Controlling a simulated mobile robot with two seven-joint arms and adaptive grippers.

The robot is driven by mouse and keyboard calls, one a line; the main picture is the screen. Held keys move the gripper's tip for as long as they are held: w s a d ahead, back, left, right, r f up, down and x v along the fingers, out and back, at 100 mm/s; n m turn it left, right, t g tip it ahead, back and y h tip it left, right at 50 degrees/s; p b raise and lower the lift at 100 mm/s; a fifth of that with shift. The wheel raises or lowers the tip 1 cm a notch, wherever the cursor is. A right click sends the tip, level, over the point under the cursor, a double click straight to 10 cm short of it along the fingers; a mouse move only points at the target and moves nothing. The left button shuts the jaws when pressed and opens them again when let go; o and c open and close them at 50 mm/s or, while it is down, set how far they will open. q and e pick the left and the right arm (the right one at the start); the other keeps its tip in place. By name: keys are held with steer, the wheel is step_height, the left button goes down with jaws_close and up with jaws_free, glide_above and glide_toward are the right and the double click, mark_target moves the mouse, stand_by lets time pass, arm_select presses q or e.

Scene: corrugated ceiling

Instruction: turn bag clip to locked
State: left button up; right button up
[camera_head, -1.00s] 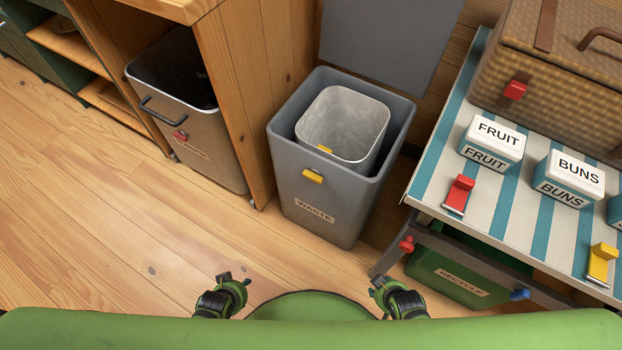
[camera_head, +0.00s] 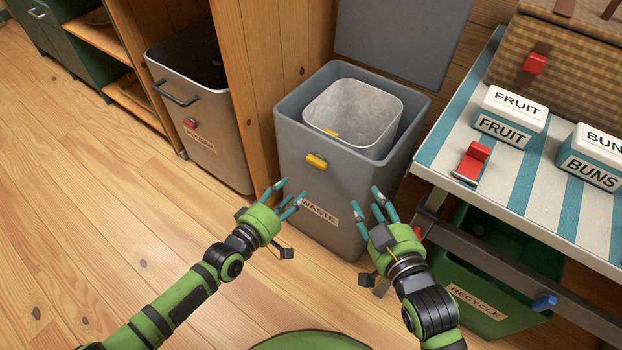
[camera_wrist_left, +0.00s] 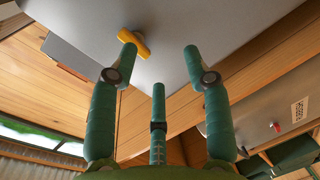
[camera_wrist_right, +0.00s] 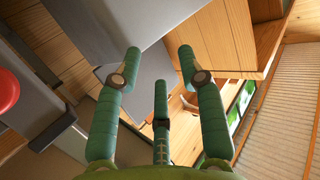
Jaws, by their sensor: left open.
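No part is labelled as the bag clip, so I cannot tell for sure which one it is. A yellow clip (camera_head: 317,160) sits on the front of the grey WASTE bin (camera_head: 292,130), and a smaller yellow piece (camera_head: 331,132) is on the pale liner bucket inside. My left gripper (camera_head: 290,198) is open and empty, below and left of the yellow clip. In the left wrist view the clip (camera_wrist_left: 135,42) shows beyond a fingertip; contact cannot be told. My right gripper (camera_head: 375,205) is open and empty before the bin's right side.
A striped table (camera_head: 516,185) at right carries a red clip (camera_head: 472,163), FRUIT and BUNS boxes and a wicker basket. A green RECYCLE bin (camera_head: 480,308) with a blue knob (camera_head: 544,301) is below. Another bin (camera_head: 212,130) with a red clip stands left. The floor at left is clear.

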mark_target(315, 163)
arm_select(q)
steer(key=w+d+r+b, duration=0.1)
steer(key=w, duration=0.1)
steer(key=w+d+r+n+h+b, duration=0.1)
steer(key=w+d, duration=0.1)
steer(key=w+d+r+n+t+b, duration=0.1)
steer(key=w+d, duration=0.1)
steer(key=shift+d, duration=0.15)
steer(key=shift+w, duration=0.2)
arm_select(e)
steer(key=s+a+r+n+t+y, duration=0.1)
steer(key=r+t, duration=0.3)
steer(key=r, duration=0.5)
steer(key=s+a+r+t+y, duration=0.1)
steer(key=s+r+t+y, duration=0.2)
steer(key=r, duration=0.5)
steer(key=shift+s+a+r+n+t+y, duration=0.35)
steer(key=shift+s+r+n+t+y, duration=0.05)
steer(key=shift+s+y, duration=0.2)
arm_select(q)
jaws_close()
